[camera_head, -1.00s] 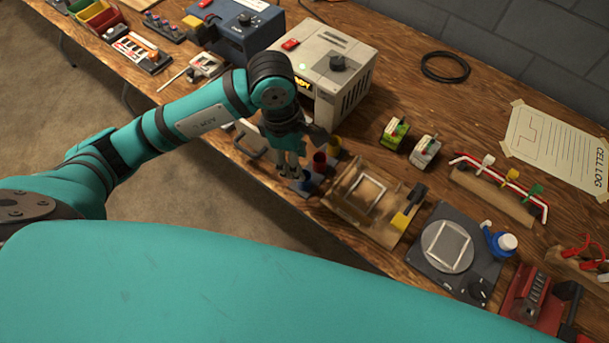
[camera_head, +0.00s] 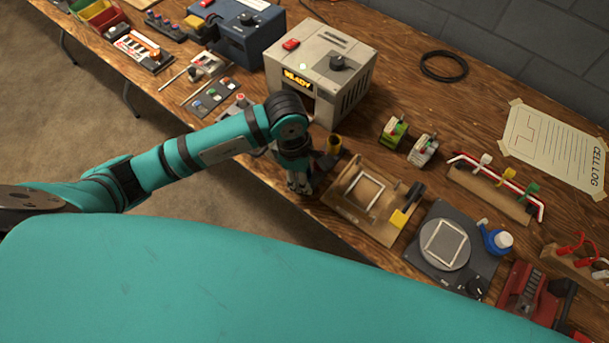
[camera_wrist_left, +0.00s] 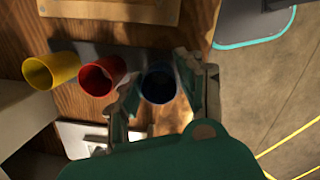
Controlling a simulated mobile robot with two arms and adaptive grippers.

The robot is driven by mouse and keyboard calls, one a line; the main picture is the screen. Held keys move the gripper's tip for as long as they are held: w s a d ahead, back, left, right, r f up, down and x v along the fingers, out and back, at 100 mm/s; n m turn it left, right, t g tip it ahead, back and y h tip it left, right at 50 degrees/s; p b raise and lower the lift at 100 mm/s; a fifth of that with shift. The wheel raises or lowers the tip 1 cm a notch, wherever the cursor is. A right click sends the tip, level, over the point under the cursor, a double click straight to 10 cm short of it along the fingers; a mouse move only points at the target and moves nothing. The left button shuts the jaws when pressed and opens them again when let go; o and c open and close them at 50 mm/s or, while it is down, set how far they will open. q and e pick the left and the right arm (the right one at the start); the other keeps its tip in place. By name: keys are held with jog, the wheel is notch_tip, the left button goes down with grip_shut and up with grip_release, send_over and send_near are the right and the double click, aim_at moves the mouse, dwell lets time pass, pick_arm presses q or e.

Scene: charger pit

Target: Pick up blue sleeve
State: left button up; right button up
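The blue sleeve (camera_wrist_left: 159,83) stands at the right end of a row of three sleeves in the left wrist view. It is dark, with its open mouth facing the camera. My left gripper (camera_wrist_left: 165,88) has one finger on each side of it, apart; firm contact on both sides does not show. In the head view my left gripper (camera_head: 300,188) points down at the bench's front edge and hides the blue sleeve. The red sleeve (camera_wrist_left: 101,76) is just outside the left finger, with the yellow sleeve (camera_wrist_left: 50,71) farther left. My right gripper is not in view.
A wooden fixture (camera_head: 350,208) with a yellow-and-black clamp lies right of my left gripper. The beige READY machine (camera_head: 325,65) stands behind it. A dark turntable unit (camera_head: 425,262) is farther right. The bench's front edge is close to the gripper.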

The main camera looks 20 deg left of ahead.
pick_arm(q)
jog(key=shift+c, duration=1)
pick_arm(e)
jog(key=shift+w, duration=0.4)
